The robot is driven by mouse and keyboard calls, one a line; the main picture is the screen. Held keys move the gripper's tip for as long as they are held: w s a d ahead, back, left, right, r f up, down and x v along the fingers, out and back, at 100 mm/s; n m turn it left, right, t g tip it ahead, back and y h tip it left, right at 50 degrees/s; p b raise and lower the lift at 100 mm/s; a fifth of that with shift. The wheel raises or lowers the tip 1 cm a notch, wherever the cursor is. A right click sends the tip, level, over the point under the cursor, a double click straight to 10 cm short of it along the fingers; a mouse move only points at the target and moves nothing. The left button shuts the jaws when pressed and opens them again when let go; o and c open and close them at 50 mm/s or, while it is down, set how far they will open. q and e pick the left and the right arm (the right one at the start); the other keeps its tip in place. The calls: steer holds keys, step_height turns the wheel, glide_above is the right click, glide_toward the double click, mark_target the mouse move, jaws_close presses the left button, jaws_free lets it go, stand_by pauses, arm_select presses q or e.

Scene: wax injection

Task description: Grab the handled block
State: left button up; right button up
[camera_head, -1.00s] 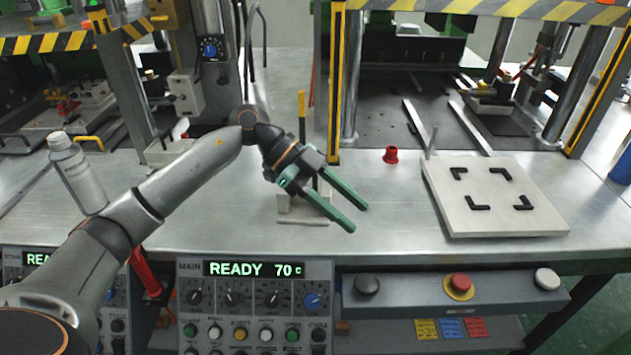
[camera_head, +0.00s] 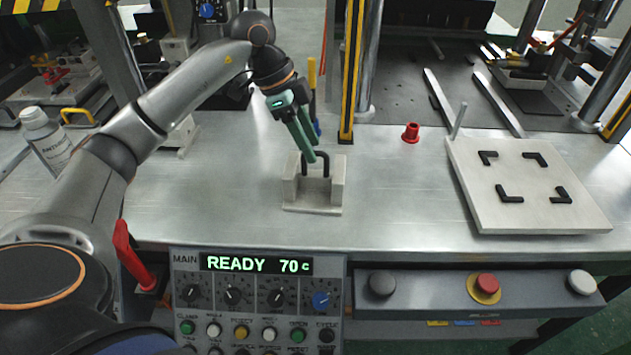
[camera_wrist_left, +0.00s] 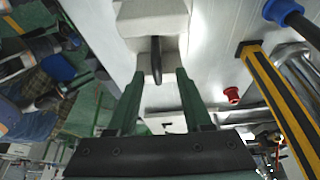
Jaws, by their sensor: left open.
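The handled block (camera_head: 337,186) is a pale, U-shaped block with a black handle (camera_head: 325,160) standing up between its raised sides. It sits upright on the metal worktop. My left gripper (camera_head: 313,154) reaches down from above and behind it, with open green fingers whose tips are close to the handle. In the left wrist view, the block (camera_wrist_left: 150,20) is at the top and its dark handle (camera_wrist_left: 156,58) lies between the two spread fingers (camera_wrist_left: 160,74). Whether the fingers touch the handle cannot be told. My right gripper is out of view.
A pale plate (camera_head: 475,208) with black corner brackets lies to the right. A small red part (camera_head: 411,132) stands behind. A yellow-black post (camera_head: 348,90) rises close beside my gripper. A white bottle (camera_head: 45,140) stands left. The control panel (camera_head: 255,285) runs along the front edge.

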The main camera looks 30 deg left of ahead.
mark_target(321, 176)
arm_select(q)
steer(key=shift+x, duration=3.05)
steer(key=shift+s+d, duration=0.1)
steer(key=shift+s, duration=0.05)
jaws_close()
steer(key=shift+r, duration=0.15)
